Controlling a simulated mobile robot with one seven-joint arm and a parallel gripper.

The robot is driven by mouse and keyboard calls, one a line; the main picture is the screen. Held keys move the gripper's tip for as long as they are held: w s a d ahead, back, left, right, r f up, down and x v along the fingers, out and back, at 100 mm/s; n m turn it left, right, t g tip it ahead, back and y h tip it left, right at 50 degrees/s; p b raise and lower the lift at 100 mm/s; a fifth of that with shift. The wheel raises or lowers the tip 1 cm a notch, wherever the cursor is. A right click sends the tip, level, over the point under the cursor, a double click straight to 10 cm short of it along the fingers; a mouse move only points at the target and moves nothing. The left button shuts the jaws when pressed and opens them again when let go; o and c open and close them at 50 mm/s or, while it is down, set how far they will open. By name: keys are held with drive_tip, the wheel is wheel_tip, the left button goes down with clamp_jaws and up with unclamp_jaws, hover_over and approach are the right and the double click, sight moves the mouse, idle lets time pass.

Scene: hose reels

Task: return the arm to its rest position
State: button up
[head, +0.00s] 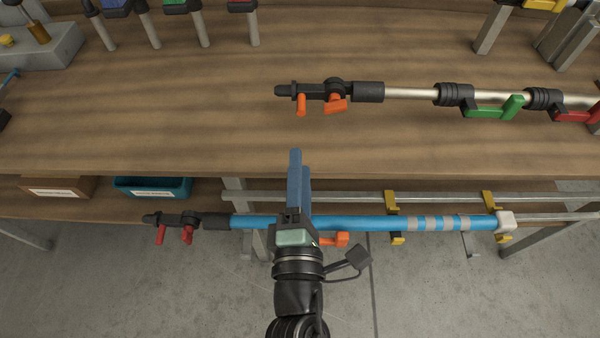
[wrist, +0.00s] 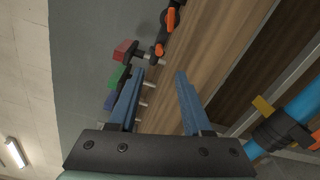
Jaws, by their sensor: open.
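My gripper (head: 298,165) is above the front edge of the wooden workbench (head: 180,120) in the head view, its blue fingers pointing away from me. In the wrist view my gripper (wrist: 160,76) shows two blue fingers spread apart with nothing between them. The blue pole (head: 370,223) with grey bands lies across the front of the bench, below the worktop. My gripper and wrist hide part of it. The blue pole also shows at the right of the wrist view (wrist: 300,103), outside the fingers.
A metal pole (head: 410,94) with black joints and orange, green and red levers is at the right of the worktop. Several clamps (head: 190,20) stand at the back. A teal bin (head: 152,188) and an orange-brown bin (head: 58,187) sit on the lower shelf. The worktop's left middle is clear.

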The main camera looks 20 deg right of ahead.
drive_tip(key=shift+s, duration=0.1)
idle(0.5)
drive_tip(key=w+a+r+m+t, duration=0.1)
drive_tip(key=w+r+m+t, duration=0.3)
drive_tip(key=r, duration=0.8)
drive_tip(key=w+r+m, duration=0.2)
drive_tip(key=r+m, duration=0.5)
drive_tip(key=r, duration=0.5)
drive_tip(key=s+a+r+m+t+y+p, duration=0.1)
drive_tip(key=r+p, duration=0.3)
drive_tip(key=r, duration=0.8)
drive_tip(key=s+a+r+m+t+y+p, duration=0.2)
drive_tip(key=s+a+r+m+t+p, duration=0.1)
drive_tip(key=r, duration=0.8)
drive_tip(key=s+a+r+m+t+y+p, duration=0.2)
drive_tip(key=r+p, duration=0.3)
drive_tip(key=r, duration=0.7)
drive_tip(key=shift+s+a+r+m, duration=0.35)
drive_tip(key=shift+s+a+m, duration=0.15)
drive_tip(key=shift+s, duration=0.2)
drive_tip(key=shift+d, duration=0.1)
